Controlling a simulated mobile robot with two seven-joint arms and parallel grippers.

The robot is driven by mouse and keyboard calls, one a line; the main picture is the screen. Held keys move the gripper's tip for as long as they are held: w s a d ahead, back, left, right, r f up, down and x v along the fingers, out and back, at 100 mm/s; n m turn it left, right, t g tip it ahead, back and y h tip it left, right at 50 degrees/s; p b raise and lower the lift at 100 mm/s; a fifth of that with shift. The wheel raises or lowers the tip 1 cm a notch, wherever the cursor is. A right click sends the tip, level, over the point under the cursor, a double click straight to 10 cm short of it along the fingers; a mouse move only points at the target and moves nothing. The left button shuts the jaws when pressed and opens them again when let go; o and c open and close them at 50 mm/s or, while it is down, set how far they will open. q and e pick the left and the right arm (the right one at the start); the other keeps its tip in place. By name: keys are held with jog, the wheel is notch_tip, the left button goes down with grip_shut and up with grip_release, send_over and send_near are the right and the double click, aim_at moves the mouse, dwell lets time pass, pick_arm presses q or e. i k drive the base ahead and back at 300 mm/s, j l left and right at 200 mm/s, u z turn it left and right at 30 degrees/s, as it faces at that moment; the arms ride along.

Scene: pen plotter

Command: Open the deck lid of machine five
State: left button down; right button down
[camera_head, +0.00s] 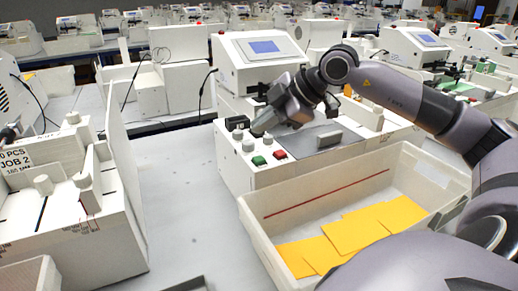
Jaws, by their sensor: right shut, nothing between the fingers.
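The nearest whole machine (262,82) stands in the middle, a white unit with a blue screen (264,47) and a low white deck in front. No number five is legible on it, so I cannot tell which machine is five. My right gripper (258,128) is shut and empty, low over the front left of this deck, near the white knobs (248,146). I cannot tell whether it touches them. A green button (258,160) and a red button (279,154) sit just in front. My right arm hides part of the machine.
A white bin (262,229) with yellow sheets (355,228) stands in front of the machine. A white unit with a "JOB 2" sign (17,160) is at the left. Grey table (185,185) lies clear between them. More machines fill the back.

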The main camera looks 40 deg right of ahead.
aim_at(303, 145)
jog(key=k, duration=1)
